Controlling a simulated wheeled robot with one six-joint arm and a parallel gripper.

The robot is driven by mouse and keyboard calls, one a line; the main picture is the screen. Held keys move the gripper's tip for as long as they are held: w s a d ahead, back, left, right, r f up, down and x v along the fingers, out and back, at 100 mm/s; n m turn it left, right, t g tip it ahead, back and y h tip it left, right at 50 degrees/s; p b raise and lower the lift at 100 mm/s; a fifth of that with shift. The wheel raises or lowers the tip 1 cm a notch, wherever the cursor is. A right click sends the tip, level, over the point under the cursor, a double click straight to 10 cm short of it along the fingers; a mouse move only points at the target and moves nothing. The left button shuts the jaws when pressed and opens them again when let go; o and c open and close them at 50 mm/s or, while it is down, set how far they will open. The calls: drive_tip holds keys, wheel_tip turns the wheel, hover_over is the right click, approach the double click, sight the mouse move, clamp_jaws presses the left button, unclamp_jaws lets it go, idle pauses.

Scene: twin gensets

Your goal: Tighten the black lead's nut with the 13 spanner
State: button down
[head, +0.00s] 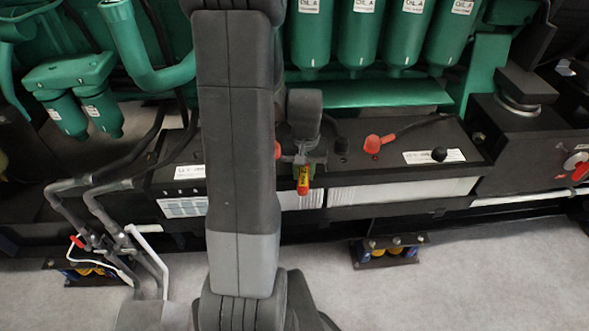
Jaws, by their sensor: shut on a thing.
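My gripper (302,158) is over the battery top at the middle of the head view. It is shut on a tool with a red and yellow handle (303,181), which points down past the battery's front edge. I take it for the spanner; its jaw and size mark cannot be made out. A black terminal cover or lead end (342,145) shows just right of my gripper. A black round cap (439,154) sits farther right. The black lead's nut cannot be made out, and I cannot tell whether the tool touches it.
A red boot (373,143) with a dark cable sits on the right battery (400,188). Green filters (406,40) hang behind. My arm hides the left battery's middle. Grey pipes (105,205) stand at left. Grey floor (480,270) lies in front, with small racks (388,250) under the batteries.

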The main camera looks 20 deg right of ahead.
drive_tip(key=d+n, duration=0.1)
drive_tip(key=d, duration=0.1)
drive_tip(key=s+d+n, duration=0.1)
drive_tip(key=d+n, duration=0.1)
drive_tip(key=shift+n, duration=0.3)
drive_tip(key=shift+f, duration=0.25)
idle(0.7)
drive_tip(key=shift+f+b, duration=0.6)
drive_tip(key=shift+b, duration=0.05)
drive_tip(key=c, duration=1.8)
unclamp_jaws()
clamp_jaws()
drive_tip(key=shift+w+a+m, duration=0.15)
drive_tip(key=shift+a+m, duration=0.75)
drive_tip(key=shift+a, duration=0.15)
